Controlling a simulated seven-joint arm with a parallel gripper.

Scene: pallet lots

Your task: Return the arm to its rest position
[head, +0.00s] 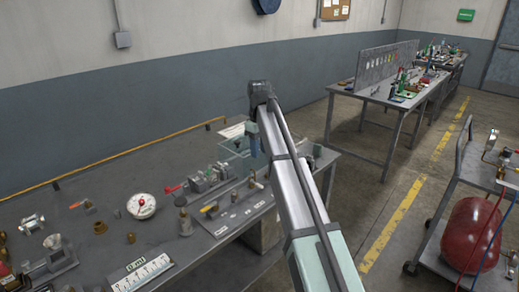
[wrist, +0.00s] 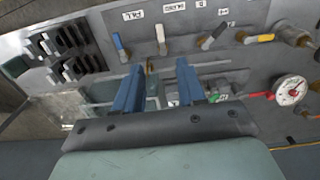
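My gripper (wrist: 160,78) shows in the wrist view as two blue fingers, parallel and spaced apart, with nothing seen held between them. In the head view my arm reaches forward over the right end of the grey workbench (head: 100,195). There, one blue finger of my gripper (head: 252,138) shows beside the arm's end. The rest of the gripper is hidden behind the arm. A clear, glass-like tray or box (head: 232,146) lies close by the finger; I cannot tell whether they touch.
The bench holds a white dial gauge (head: 141,206), also in the wrist view (wrist: 290,90), a labelled plate with valves (head: 235,212) and several fittings. A second table (head: 385,95) stands behind. A cart with a red tank (head: 470,235) stands right. Open floor lies between.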

